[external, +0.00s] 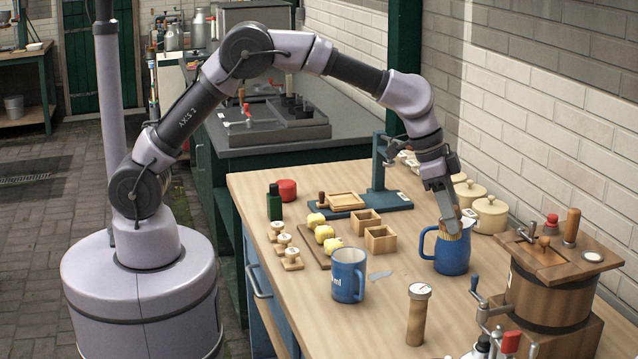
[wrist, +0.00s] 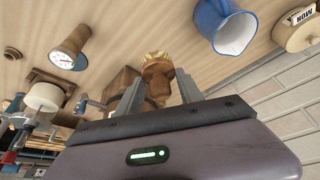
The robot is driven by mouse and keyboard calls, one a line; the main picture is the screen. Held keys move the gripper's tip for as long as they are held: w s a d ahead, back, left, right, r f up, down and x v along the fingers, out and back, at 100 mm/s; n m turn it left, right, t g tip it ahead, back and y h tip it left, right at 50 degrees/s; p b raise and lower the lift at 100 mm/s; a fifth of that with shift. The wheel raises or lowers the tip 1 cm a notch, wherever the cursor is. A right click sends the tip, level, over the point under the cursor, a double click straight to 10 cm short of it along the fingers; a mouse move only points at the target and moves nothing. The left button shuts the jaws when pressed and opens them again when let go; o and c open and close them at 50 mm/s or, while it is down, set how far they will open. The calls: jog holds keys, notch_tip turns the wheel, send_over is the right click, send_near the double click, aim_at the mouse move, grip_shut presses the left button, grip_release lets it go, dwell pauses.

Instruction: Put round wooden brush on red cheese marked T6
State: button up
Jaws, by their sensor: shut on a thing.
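My gripper (external: 446,204) is shut on the round wooden brush (external: 452,228), above the right side of the table. In the wrist view my gripper (wrist: 158,80) has its two fingers on either side of the brush (wrist: 155,66), whose turned brown handle and pale bristles show. In the external view the brush overlaps the rim of a blue jug (external: 452,257); in the wrist view the jug (wrist: 212,22) stands apart from it. A red round cheese (external: 286,190) sits at the table's far left, well away from my gripper. Its marking cannot be read.
A second blue jug (external: 347,276), a wooden dial-topped cylinder (external: 417,316) and small wooden boxes (external: 380,240) stand mid-table. A dark green bottle (external: 274,203) is beside the red cheese. A wooden churn (external: 545,290) fills the right front. Lidded cream pots (external: 490,213) line the wall.

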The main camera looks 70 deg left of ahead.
jog(key=s+a+n+y, duration=0.1)
jog(key=s+a+n, duration=0.2)
jog(key=a, duration=0.9)
jog(key=s+a+n+y, duration=0.1)
jog(key=s+a+n, duration=0.2)
jog(key=a, duration=0.8)
jog(key=s+a+n+y, duration=0.1)
jog(key=s+a+n, duration=0.2)
jog(key=a, duration=0.9)
jog(key=s+a+n+y+p, duration=0.1)
jog(key=s+a+n, duration=0.2)
jog(key=s+a, duration=0.65)
jog(key=s+a+n+y, duration=0.2)
jog(key=s+a+n, duration=0.3)
jog(key=s, duration=0.7)
jog(key=m+b, duration=0.1)
jog(key=b, duration=0.1)
send_near(289, 180)
jog(key=shift+w+a+f, duration=0.25)
jog(key=shift+w+a, duration=0.4)
notch_tip(289, 180, down, 4)
jog(key=shift+w+a+r+b, duration=0.1)
jog(key=shift+a+b, duration=0.05)
jog(key=shift+b, duration=0.7)
jog(key=shift+r, duration=0.2)
jog(key=o, duration=1)
jog(key=shift+f, duration=0.25)
jog(key=shift+c, duration=0.2)
jog(key=o, duration=0.4)
jog(key=shift+r, duration=0.1)
